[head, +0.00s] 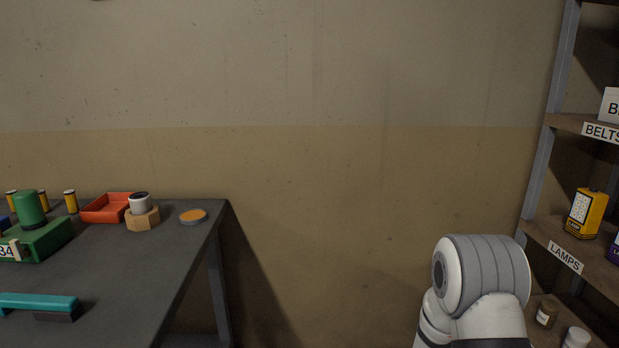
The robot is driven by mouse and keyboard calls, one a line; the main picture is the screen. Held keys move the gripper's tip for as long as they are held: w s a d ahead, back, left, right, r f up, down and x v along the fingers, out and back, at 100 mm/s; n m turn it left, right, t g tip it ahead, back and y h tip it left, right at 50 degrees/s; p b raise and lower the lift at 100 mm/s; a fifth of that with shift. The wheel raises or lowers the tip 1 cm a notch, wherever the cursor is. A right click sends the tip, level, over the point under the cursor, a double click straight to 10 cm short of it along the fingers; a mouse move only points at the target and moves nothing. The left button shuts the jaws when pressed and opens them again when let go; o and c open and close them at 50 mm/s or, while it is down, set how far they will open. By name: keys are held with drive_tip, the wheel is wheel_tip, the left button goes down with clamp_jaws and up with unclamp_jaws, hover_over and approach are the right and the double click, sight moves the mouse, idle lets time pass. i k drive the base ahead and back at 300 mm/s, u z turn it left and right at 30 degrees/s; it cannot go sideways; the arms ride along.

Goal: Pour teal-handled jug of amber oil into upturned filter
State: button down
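A short white cylinder with a dark top (139,204) stands upright in a tan block (143,219) near the back right of the dark table; it looks like the upturned filter. A teal bar with a dark grey part under it (38,301) lies at the table's left front, cut off by the picture edge. I cannot tell whether it belongs to a jug; no jug of amber oil is clearly seen. My gripper is not in view; only a white and grey link of my arm shows at the lower right.
The table (135,275) also holds a red tray (98,212), a shallow orange-topped dish (193,216), a green object with a cylinder (43,238) and several yellow canisters. Bare wall lies between.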

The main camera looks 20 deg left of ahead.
sight(141, 202)
drive_tip(key=i, duration=1.3)
drive_tip(key=u, duration=0.1)
